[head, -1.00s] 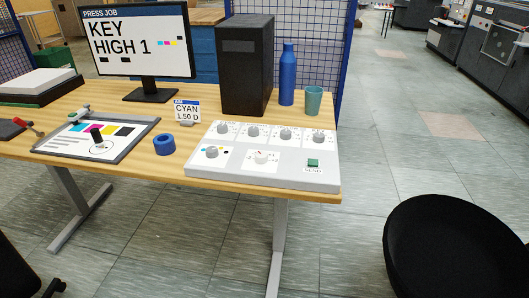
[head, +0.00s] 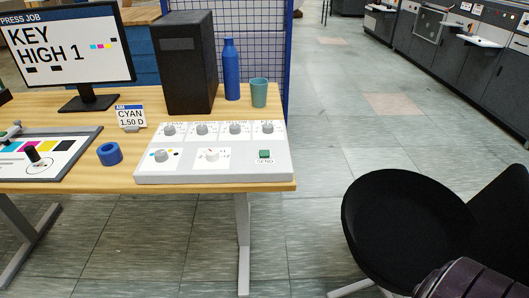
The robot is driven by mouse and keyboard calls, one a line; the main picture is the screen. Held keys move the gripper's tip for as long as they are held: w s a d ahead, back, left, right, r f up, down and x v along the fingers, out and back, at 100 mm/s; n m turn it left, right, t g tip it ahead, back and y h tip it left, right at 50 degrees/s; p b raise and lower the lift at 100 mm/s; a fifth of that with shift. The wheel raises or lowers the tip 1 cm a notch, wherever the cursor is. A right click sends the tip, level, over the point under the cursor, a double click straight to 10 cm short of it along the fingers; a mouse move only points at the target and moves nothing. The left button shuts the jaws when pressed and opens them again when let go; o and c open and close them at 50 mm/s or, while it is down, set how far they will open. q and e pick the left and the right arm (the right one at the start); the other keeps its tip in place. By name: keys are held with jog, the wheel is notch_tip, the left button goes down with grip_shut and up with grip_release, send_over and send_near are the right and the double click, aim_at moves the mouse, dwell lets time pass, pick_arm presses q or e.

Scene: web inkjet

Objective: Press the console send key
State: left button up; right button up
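The console (head: 184,176) is a pale grey-white sloped box on the near right part of the wooden desk. Its green send key (head: 264,154) sits at the right of its front row, above a label reading SEND. A row of several grey knobs runs along its back, with a grey knob (head: 162,156) and a white dial (head: 212,155) at front left and middle. Nothing covers the key. Neither gripper shows in the head view, so I cannot see whether they are open or shut.
A monitor (head: 68,50) reads KEY HIGH 1; a card (head: 130,116) reads CYAN 1.50 D. A black tower (head: 185,65), blue bottle (head: 231,70) and teal cup (head: 259,93) stand behind the console. Blue tape (head: 109,154) lies left. A black chair (head: 405,225) stands right.

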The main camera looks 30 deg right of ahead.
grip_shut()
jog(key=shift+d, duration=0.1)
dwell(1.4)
